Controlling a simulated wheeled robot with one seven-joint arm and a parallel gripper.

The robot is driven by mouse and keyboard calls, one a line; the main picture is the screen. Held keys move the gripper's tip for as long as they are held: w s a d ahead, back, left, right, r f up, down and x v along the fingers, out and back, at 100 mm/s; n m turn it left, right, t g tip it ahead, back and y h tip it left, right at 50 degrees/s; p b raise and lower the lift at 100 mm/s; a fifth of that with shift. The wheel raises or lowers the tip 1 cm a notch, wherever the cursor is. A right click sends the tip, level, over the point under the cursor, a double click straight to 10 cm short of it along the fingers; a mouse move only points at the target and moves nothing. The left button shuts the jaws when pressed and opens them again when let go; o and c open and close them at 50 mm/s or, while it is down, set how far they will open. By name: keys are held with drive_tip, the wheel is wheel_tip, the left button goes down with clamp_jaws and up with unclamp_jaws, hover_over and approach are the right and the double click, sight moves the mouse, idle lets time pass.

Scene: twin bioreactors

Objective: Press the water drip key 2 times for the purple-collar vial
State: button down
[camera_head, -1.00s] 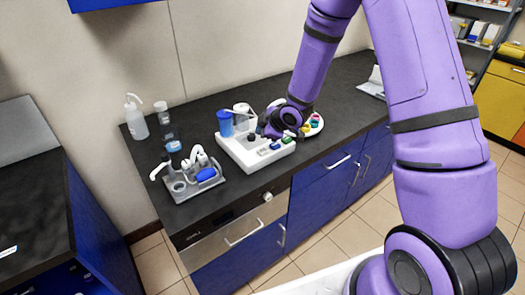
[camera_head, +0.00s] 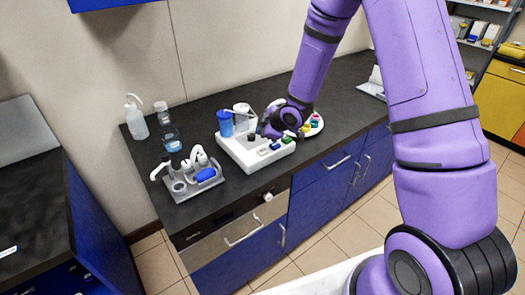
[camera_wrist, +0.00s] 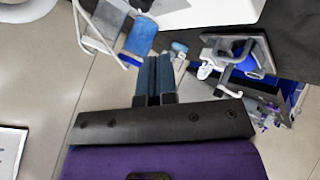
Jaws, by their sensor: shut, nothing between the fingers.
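The white dosing station (camera_head: 237,156) stands on the dark counter in the head view. Small keys, including a blue key (camera_head: 275,146) and a green key (camera_head: 286,140), sit along its front. I cannot tell which is the water drip key. My gripper (camera_head: 266,130) is over the station's right part, its fingertips hard to make out. In the wrist view my gripper (camera_wrist: 154,68) is shut and empty, with the station's white edge (camera_wrist: 205,12) beyond it. Vials with coloured collars (camera_head: 314,122) sit on a round white holder at right. No purple collar is clearly visible; my wrist hides part of that area.
A blue cup (camera_head: 225,123) and a white cup (camera_head: 241,112) stand at the station's back. A grey rack (camera_head: 194,187) of tools is to its left, with a wash bottle (camera_head: 136,117) and clear bottles behind. The counter's front edge is close to the station.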

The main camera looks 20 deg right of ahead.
sight(262, 151)
wheel_tip(262, 151, up, 4)
drive_tip(key=shift+f, duration=0.1)
idle(0.4)
drive_tip(key=shift+f, duration=0.15)
drive_tip(key=shift+f, duration=4.25)
drive_tip(key=shift+f, duration=0.1)
drive_tip(key=shift+f, duration=0.3)
